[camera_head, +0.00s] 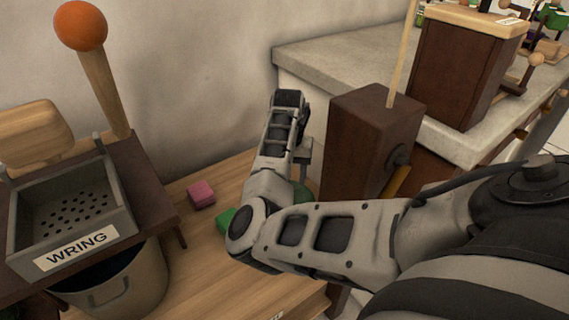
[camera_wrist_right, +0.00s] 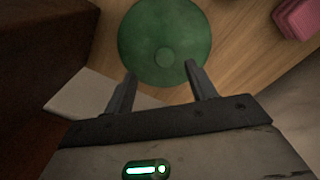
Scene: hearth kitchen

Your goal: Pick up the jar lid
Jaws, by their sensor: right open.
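The jar lid (camera_wrist_right: 150,22) is a round green disc with a small round knob in its middle, seen from above in the right wrist view. In the head view my right arm hides most of the gripper. My left gripper is not in view.
A dark brown wooden box (camera_head: 360,140) stands close to the right of my gripper. The WRING tray (camera_head: 120,205) and a metal pot (camera_head: 125,285) are at left.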

